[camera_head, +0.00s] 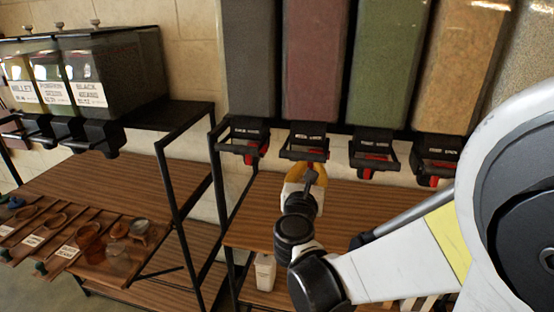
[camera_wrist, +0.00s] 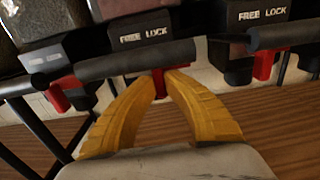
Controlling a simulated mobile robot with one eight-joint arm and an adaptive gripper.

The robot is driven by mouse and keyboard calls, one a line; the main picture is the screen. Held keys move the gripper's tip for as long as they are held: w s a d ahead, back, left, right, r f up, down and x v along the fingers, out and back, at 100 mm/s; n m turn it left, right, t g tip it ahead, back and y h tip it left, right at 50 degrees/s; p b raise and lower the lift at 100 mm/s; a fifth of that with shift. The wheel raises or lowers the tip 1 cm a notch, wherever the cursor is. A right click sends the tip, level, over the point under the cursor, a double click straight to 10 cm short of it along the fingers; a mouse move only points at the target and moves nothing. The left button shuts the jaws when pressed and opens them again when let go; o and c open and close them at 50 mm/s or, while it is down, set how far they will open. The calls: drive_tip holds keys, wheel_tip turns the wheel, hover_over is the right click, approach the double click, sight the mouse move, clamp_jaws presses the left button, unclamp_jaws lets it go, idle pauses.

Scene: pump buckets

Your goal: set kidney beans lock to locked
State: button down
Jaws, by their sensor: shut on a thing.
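A tall bin of dark red contents (camera_head: 314,60), which I take to be the kidney beans, hangs on the wall, second from left in its row. Its black dispenser head (camera_head: 306,136) has a bar handle across the front. In the wrist view the head's label (camera_wrist: 143,34) reads "FREE LOCK". A red lock lever (camera_wrist: 158,84) hangs below the handle (camera_wrist: 130,62). My gripper (camera_wrist: 165,80) reaches up from below, its yellow fingers shut on the red lever. The gripper also shows in the head view (camera_head: 308,170), where it hides the lever.
Similar dispensers with red levers stand close on both sides: a left one (camera_head: 243,140) and a right one (camera_head: 375,153). A wooden shelf (camera_head: 350,212) lies below. A black frame, clear bins (camera_head: 110,70) and scoops (camera_head: 60,235) are at the left.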

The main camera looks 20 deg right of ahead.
drive_tip(key=c, duration=1.4)
unclamp_jaws()
drive_tip(key=shift+s+d, duration=0.1)
drive_tip(key=shift+d, duration=0.15)
drive_tip(key=shift+c, duration=0.2)
drive_tip(key=shift+a, duration=0.1)
drive_tip(key=shift+s+a, duration=0.1)
drive_tip(key=v, duration=1.1)
drive_tip(key=shift+s+a, duration=0.15)
drive_tip(key=shift+s, duration=0.15)
